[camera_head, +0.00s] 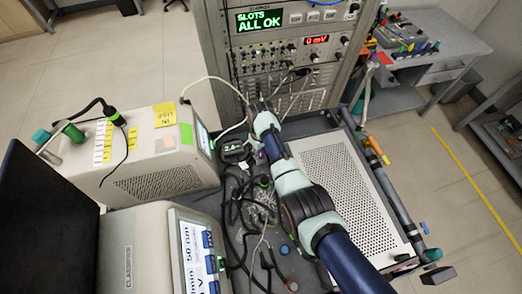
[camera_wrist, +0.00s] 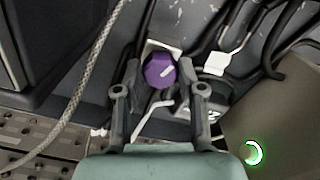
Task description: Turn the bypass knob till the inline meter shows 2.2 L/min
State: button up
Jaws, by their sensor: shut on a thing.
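In the head view a small bit of purple (camera_head: 262,155) shows beside my arm, which hides most of that spot. The round dark inline meter (camera_head: 232,147) is left of my arm in the head view. Its small digits look like 2.4, but they are hard to read for certain.
Cables and tubes (camera_head: 250,205) run over the bench between the beige instruments. A beige box with a yellow label (camera_head: 163,119) stands left of the meter. A perforated metal box (camera_head: 345,180) is right of my arm.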

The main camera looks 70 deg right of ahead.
aim_at(261, 152)
jog(key=o, duration=1.1)
jog(key=shift+o, duration=0.2)
jog(key=shift+r, duration=0.15)
notch_tip(261, 152, up, 12)
